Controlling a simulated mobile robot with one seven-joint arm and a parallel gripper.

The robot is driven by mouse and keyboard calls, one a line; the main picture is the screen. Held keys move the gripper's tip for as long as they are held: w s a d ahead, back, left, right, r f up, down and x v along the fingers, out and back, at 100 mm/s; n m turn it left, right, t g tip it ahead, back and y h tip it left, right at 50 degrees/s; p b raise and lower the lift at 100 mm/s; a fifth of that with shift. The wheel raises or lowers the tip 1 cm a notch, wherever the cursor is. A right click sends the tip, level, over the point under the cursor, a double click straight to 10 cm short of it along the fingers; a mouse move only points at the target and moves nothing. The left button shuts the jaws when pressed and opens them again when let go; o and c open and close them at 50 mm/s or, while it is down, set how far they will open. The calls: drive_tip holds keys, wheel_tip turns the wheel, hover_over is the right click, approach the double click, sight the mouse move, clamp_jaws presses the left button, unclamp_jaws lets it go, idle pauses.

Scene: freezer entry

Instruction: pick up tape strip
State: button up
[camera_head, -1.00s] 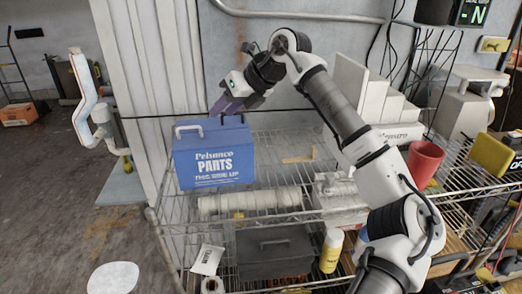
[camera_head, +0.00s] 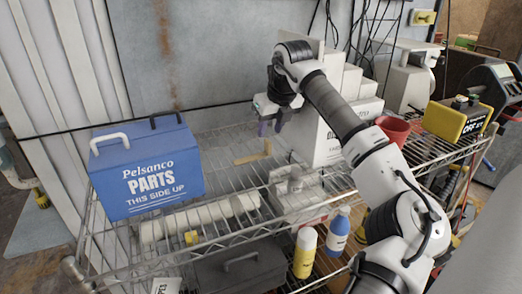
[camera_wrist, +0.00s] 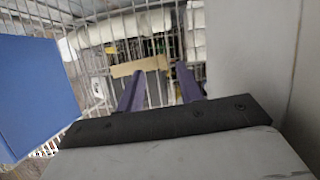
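The tape strip looks to be the small tan strip (camera_head: 254,154) lying on the top wire shelf, right of the blue parts box. It also shows in the wrist view (camera_wrist: 138,66) as a flat tan band just beyond my fingertips. My gripper (camera_head: 271,126) hangs above the shelf, a little above and right of the strip in the head view. In the wrist view my two purple fingers (camera_wrist: 159,72) are apart with nothing held between them. The left fingertip overlaps the strip's lower edge in the picture; I cannot tell the height gap.
The blue parts box (camera_head: 148,172) stands left of the strip. A white roll (camera_head: 200,215) lies in front of it on the shelf (camera_head: 225,178). White boxes (camera_head: 325,138) stand close on the right. A red cup (camera_head: 394,129) is farther right.

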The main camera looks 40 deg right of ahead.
sight(268, 141)
drive_tip(key=shift+s+p+x, duration=0.1)
drive_tip(key=shift+p+x, duration=0.35)
drive_tip(key=shift+x, duration=1.1)
drive_tip(key=shift+s+p+x, duration=0.15)
drive_tip(key=shift+p+x, duration=0.25)
drive_tip(key=shift+x, duration=1.2)
drive_tip(key=shift+d+f, duration=0.1)
drive_tip(key=shift+d, duration=0.05)
drive_tip(key=shift+c, duration=0.2)
clamp_jaws()
